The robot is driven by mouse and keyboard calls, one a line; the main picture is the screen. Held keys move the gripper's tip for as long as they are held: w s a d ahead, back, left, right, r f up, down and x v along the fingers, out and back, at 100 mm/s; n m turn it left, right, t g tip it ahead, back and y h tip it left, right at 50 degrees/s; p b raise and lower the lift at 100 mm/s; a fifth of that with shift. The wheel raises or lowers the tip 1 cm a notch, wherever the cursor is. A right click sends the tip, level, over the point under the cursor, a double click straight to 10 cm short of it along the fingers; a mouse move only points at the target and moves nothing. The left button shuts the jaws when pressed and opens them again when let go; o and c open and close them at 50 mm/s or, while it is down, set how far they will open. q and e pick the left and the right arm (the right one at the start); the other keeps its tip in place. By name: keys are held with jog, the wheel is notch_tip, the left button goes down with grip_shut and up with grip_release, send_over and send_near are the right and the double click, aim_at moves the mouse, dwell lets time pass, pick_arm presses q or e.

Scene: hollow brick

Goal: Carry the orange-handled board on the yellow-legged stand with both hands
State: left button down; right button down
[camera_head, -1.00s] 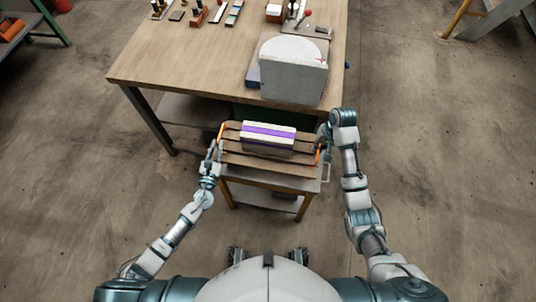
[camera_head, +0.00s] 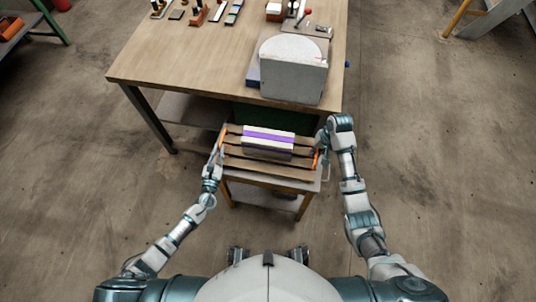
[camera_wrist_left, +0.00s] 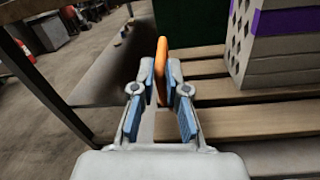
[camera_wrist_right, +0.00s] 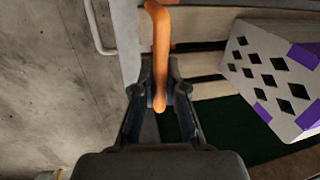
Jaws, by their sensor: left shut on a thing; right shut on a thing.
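The slatted wooden board (camera_head: 262,170) is over the small yellow-legged stand (camera_head: 285,203); I cannot tell whether it touches the stand's top. A pale hollow brick (camera_head: 268,151) with a purple stripe lies on it; its end with diamond holes shows in the right wrist view (camera_wrist_right: 258,72). My left gripper (camera_head: 217,160) is shut on the left orange handle (camera_head: 222,136), which stands between its fingers in the left wrist view (camera_wrist_left: 161,55). My right gripper (camera_head: 322,147) is shut on the right orange handle (camera_head: 316,160), also in the right wrist view (camera_wrist_right: 160,40).
A wooden workbench (camera_head: 190,60) stands just beyond the stand, with a large grey block (camera_head: 293,75) near its front edge and several tools at the back. The concrete floor (camera_head: 430,170) is clear to the right of the stand.

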pick_arm(q)
jog(key=c, duration=1.5)
grip_release()
jog(key=shift+d+f, duration=0.1)
jog(key=shift+d, duration=0.25)
pick_arm(e)
jog(key=c, duration=1.6)
grip_release()
jog(key=shift+a+f, duration=0.1)
jog(key=shift+a, duration=0.2)
pick_arm(q)
jog(key=o, duration=0.3)
pick_arm(e)
jog(key=o, duration=0.4)
pick_arm(q)
jog(key=shift+s+a, duration=0.1)
jog(key=shift+a, duration=0.05)
pick_arm(e)
jog(key=shift+d, duration=0.15)
pick_arm(q)
jog(key=shift+a, duration=0.1)
pick_arm(e)
jog(key=shift+d, duration=0.1)
